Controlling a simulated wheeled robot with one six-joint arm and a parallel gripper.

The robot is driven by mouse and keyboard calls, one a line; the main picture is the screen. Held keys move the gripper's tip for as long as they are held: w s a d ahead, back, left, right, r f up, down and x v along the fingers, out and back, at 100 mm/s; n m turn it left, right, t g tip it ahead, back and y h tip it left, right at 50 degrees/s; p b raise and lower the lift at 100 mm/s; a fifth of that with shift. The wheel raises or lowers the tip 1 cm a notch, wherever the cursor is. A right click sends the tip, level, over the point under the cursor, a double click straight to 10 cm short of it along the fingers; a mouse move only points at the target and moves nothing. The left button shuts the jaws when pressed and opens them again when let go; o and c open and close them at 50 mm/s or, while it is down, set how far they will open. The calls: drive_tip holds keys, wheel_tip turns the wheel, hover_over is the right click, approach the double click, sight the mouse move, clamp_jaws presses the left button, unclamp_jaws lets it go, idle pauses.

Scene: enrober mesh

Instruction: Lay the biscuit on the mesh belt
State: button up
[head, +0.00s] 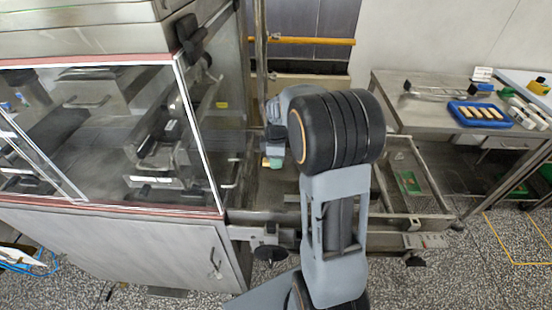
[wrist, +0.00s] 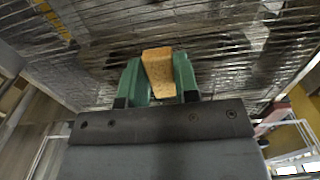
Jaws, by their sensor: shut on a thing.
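My gripper (wrist: 158,66) has green fingers and is shut on a tan biscuit (wrist: 158,80), which sticks out between the fingertips. The mesh belt (wrist: 225,45) fills the wrist view beyond the fingers as a shiny, wire-lined surface. The biscuit shows against the belt; I cannot tell whether it touches it. In the head view my gripper (head: 272,162) is beside the glass-fronted machine, over the belt frame, partly hidden by my arm.
The enrober cabinet (head: 115,240) with its glass front stands on the left. A blue tray (head: 455,109) with several biscuits lies on a steel table (head: 420,118) at the right. Metal rails (head: 415,175) of the belt frame run beside my arm.

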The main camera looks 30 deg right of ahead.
drive_tip(key=o, duration=0.7)
drive_tip(key=shift+o, duration=0.2)
wheel_tip(320, 180, up, 12)
drive_tip(key=s+a+f+m+t, duration=0.1)
drive_tip(key=s+a+m+t, duration=0.1)
drive_tip(key=s+a+m, duration=0.2)
drive_tip(key=s+a+f+m+t, duration=0.1)
drive_tip(key=s+a+m+t, duration=0.1)
drive_tip(key=s+a+m, duration=0.3)
drive_tip(key=s+m, duration=0.3)
drive_tip(key=s, duration=0.4)
drive_tip(key=shift+a+f, duration=0.3)
drive_tip(key=shift+f, duration=0.1)
